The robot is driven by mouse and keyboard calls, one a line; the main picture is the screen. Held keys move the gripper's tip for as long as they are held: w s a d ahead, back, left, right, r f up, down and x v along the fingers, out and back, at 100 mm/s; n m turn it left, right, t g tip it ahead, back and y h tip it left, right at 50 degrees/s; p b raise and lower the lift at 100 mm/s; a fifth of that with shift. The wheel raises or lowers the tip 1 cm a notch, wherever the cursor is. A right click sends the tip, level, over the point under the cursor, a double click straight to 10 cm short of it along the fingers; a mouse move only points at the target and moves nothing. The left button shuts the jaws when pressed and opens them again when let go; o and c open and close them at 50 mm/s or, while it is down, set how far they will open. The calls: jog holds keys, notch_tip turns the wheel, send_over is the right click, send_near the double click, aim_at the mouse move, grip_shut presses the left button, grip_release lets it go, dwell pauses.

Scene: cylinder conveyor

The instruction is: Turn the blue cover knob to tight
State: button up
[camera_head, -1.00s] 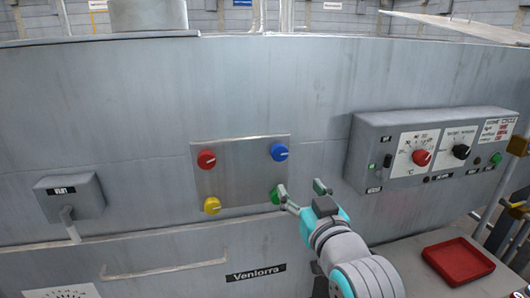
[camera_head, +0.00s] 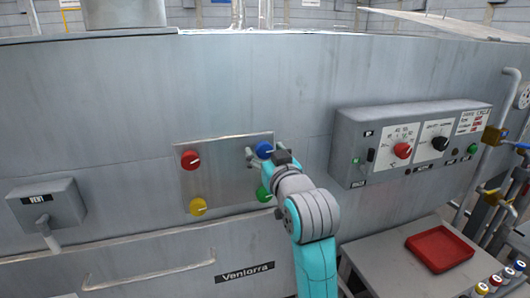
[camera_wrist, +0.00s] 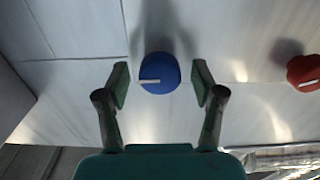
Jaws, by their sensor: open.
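The blue cover knob (camera_head: 264,149) is at the top right of a square metal plate (camera_head: 222,180) on the grey machine wall. My gripper (camera_head: 266,156) is in front of it in the head view and partly covers it. In the wrist view the blue knob (camera_wrist: 159,73) lies between the two fingertips of my open gripper (camera_wrist: 160,85). A gap shows on each side, so the fingers do not touch it. The knob's white pointer line points left in the wrist view. No tight mark can be read.
The red knob (camera_head: 190,160), yellow knob (camera_head: 198,206) and green knob (camera_head: 263,194) share the plate. A control box (camera_head: 408,145) juts out to the right. A red tray (camera_head: 441,248) sits on a side table.

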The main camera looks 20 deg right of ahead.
jog(key=shift+w, duration=0.4)
jog(key=c, duration=1.2)
jog(key=shift+o, duration=0.2)
